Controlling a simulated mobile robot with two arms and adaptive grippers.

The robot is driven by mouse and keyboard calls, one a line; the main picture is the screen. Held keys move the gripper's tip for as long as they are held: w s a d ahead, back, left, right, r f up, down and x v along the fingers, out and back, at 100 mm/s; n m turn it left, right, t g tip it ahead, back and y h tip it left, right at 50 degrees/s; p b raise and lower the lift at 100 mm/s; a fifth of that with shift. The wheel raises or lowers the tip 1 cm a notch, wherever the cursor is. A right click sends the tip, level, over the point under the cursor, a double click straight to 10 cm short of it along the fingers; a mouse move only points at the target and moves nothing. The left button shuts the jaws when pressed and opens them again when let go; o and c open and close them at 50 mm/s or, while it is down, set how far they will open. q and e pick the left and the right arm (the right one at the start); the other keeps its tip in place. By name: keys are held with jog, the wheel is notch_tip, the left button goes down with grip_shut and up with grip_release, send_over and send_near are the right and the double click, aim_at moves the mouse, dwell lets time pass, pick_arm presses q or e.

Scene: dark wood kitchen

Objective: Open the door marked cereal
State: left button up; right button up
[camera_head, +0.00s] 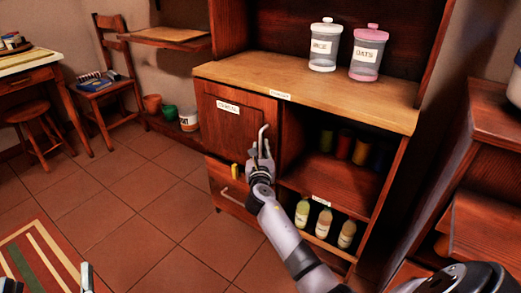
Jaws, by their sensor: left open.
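The wooden door with the white cereal label (228,107) is at the upper left of the cabinet and looks shut. Its pale vertical bar handle (264,134) is near the door's right edge. My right gripper (262,156) is at the lower part of this handle, its arm coming up from the bottom right. The fingers overlap the handle in the picture, and I cannot tell whether they grip it. My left gripper (48,281) shows only in part at the bottom left edge, open and away from the cabinet.
Two labelled jars (324,46) stand on the counter (300,88). Open shelves right of the door hold dark jars (344,143) and pale bottles (323,222). A drawer (228,190) is below the door. A chair (112,75) and pots stand left; the tiled floor (140,195) before the cabinet is clear.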

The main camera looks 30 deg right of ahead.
pick_arm(q)
jog(key=shift+s+d+r+t+h, duration=0.1)
jog(key=shift+s+r+t+h, duration=0.1)
jog(key=shift+r+t, duration=0.3)
jog(key=shift+s+r+t+h, duration=0.2)
jog(key=shift+r, duration=0.5)
pick_arm(e)
jog(key=shift+x, duration=0.8)
jog(key=shift+c, duration=0.2)
grip_shut()
